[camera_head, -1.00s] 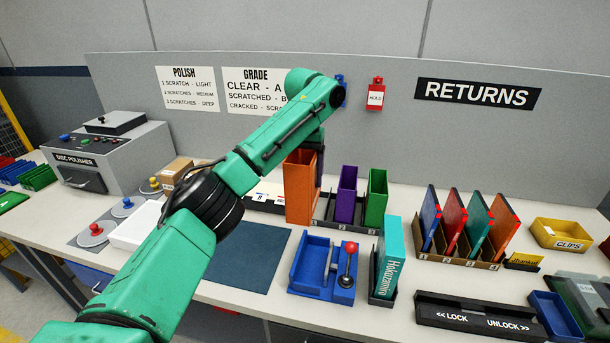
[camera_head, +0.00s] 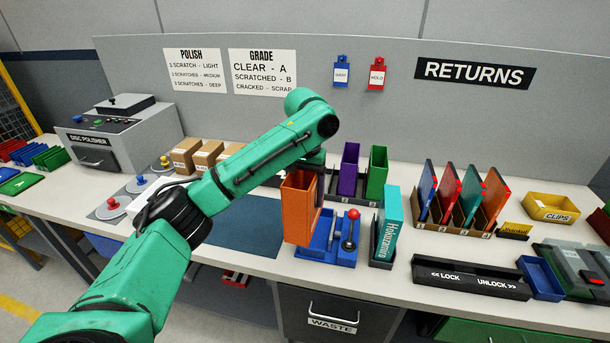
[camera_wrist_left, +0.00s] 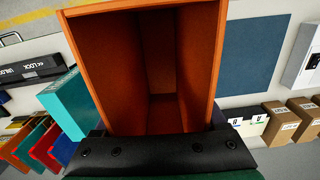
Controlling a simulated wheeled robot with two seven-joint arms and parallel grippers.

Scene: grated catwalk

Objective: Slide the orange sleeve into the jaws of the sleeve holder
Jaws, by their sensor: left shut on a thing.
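The orange sleeve (camera_head: 299,211), an open-topped upright box, is held by my left gripper (camera_head: 319,170), which is shut on it at its far right side and mostly hidden behind it. In the left wrist view the sleeve (camera_wrist_left: 157,115) shows its hollow inside, with the dark gripper bar (camera_wrist_left: 160,153) against its edge. The blue sleeve holder (camera_head: 340,250), with a red-knobbed lever (camera_head: 350,232), is on the table. The sleeve overlaps the holder's left part in the picture; whether they touch is unclear. My right gripper is out of view.
Purple (camera_head: 349,172) and green (camera_head: 376,175) sleeves stand in a rack behind. A teal case (camera_head: 388,225) stands close right of the holder. A dark blue mat (camera_head: 245,226) lies left, bare. The lock tray (camera_head: 470,277) is at the front right.

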